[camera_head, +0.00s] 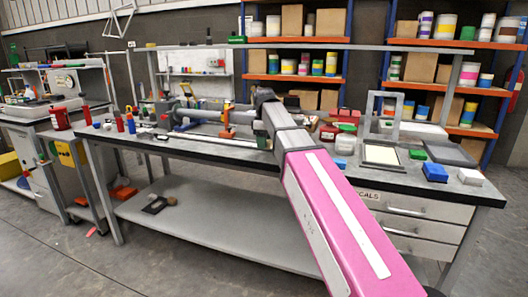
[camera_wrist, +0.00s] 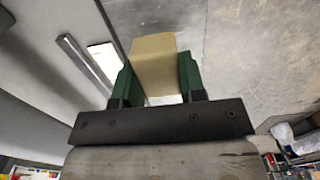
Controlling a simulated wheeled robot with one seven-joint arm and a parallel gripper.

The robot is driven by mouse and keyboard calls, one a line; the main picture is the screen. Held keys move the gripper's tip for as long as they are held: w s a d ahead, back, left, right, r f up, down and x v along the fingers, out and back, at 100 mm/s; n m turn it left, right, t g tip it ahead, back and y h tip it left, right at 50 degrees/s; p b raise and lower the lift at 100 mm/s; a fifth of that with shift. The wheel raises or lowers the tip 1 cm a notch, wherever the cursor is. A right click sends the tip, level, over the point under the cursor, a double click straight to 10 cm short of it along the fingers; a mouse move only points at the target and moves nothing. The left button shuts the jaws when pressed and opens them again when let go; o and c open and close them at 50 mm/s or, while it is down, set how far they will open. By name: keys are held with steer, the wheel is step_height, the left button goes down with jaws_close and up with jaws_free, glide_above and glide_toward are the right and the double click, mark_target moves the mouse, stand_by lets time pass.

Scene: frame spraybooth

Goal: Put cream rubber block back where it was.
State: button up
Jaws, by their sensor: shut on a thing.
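The cream rubber block (camera_wrist: 154,62) is in the wrist view, held between the two green fingers of my gripper (camera_wrist: 156,82). The fingers press on its left and right sides, and its far end sticks out past the fingertips. In the head view my arm runs from the lower right up to the workbench (camera_head: 250,285), and I cannot make out the gripper or the block there. The block's former place cannot be told from these frames.
The bench top is crowded with tools, red bottles (camera_head: 120,124) and a blue block (camera_head: 435,172). A grey frame (camera_head: 371,115) stands at the right. Shelves with tubs stand behind. In the wrist view, a grey surface (camera_wrist: 250,60) lies beyond the block.

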mark_target(264, 157)
steer(key=shift+f, duration=2)
steer(key=shift+f, duration=0.15)
steer(key=o, duration=1)
step_height(264, 157, up, 12)
steer(key=shift+r, duration=0.2)
